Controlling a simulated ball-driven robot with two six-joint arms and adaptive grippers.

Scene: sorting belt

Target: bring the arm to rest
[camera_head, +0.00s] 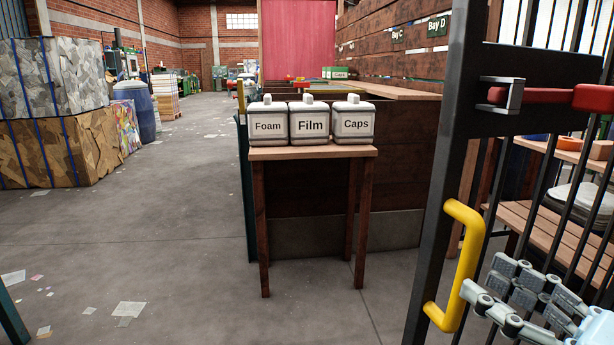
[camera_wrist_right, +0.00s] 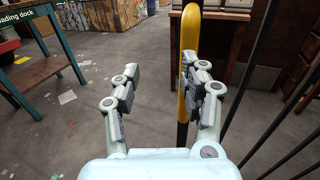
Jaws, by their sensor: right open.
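My right gripper (camera_head: 487,278) is at the lower right of the head view, with its fingers spread and nothing held between them. It also shows in the right wrist view (camera_wrist_right: 160,70). A yellow handle (camera_head: 463,262) on the dark barred gate (camera_head: 440,190) stands just left of the fingertips in the head view. In the wrist view the handle (camera_wrist_right: 190,32) rises behind the right-hand finger, which covers part of it. I cannot tell whether they touch. My left gripper is not in view.
A red latch bar (camera_head: 540,96) crosses the gate. Ahead, a small wooden table (camera_head: 312,153) holds white containers labelled Foam (camera_head: 268,126), Film (camera_head: 310,125) and Caps (camera_head: 354,124). Wooden shelves (camera_head: 545,225) stand behind the bars. Open floor (camera_head: 150,225) with scattered scraps lies left.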

